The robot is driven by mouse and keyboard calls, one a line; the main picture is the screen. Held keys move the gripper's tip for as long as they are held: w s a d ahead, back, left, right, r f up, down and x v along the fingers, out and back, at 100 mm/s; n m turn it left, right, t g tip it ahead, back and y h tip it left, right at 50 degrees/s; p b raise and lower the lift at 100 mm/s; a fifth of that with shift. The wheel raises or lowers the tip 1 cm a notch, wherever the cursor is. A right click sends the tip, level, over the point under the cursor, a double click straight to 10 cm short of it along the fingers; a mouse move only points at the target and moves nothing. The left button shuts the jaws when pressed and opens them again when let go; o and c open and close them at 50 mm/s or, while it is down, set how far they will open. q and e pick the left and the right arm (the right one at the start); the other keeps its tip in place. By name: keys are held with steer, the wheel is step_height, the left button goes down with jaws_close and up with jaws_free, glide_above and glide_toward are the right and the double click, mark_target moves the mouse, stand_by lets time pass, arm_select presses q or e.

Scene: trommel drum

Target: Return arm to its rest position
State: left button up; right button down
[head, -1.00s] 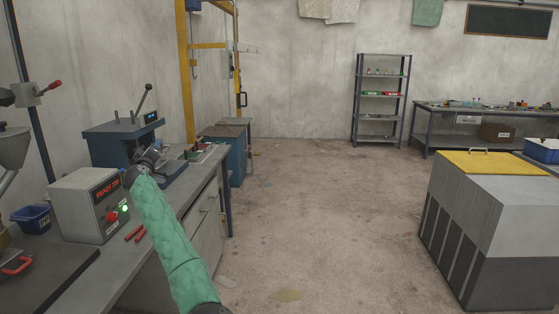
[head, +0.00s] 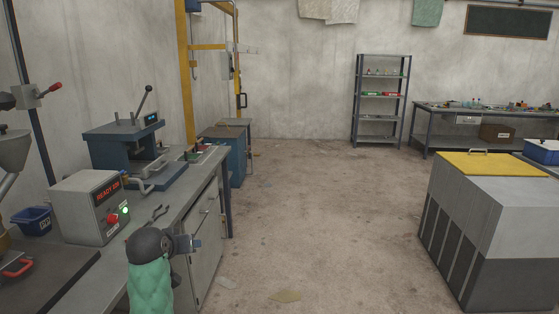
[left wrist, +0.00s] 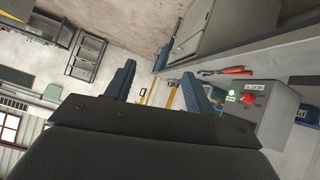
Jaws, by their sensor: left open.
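My left arm, in a green sleeve (head: 151,288), comes up from the bottom of the head view. Its dark wrist is bent and my left gripper (head: 193,244) points right, over the front edge of the workbench (head: 190,178). In the left wrist view the two blue fingers of the gripper (left wrist: 158,84) stand apart with nothing between them. My right arm and gripper are not in view.
A blue press (head: 125,145) and a grey control box (head: 88,207) with a red button stand on the bench. Red-handled pliers (left wrist: 225,71) lie nearby. A yellow-topped grey cabinet (head: 490,163) stands at right. The floor between is mostly clear.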

arm_select(q)
steer(key=s+d+f+m+g, duration=0.1)
steer(key=s+d+f+g, duration=0.2)
steer(key=s+f, duration=0.7)
steer(key=s+d+f+m+g+p, duration=0.1)
steer(key=s+d+f, duration=0.4)
steer(key=s+f, duration=0.5)
steer(key=s+d+f+m+g, duration=0.1)
steer(key=s+d+f+g, duration=0.3)
steer(key=s+f, duration=0.7)
steer(key=s, duration=1.3)
steer(key=shift+s+d+m+g+h, duration=0.25)
steer(key=shift+s+m+g+h, duration=0.05)
steer(key=shift+f, duration=0.1)
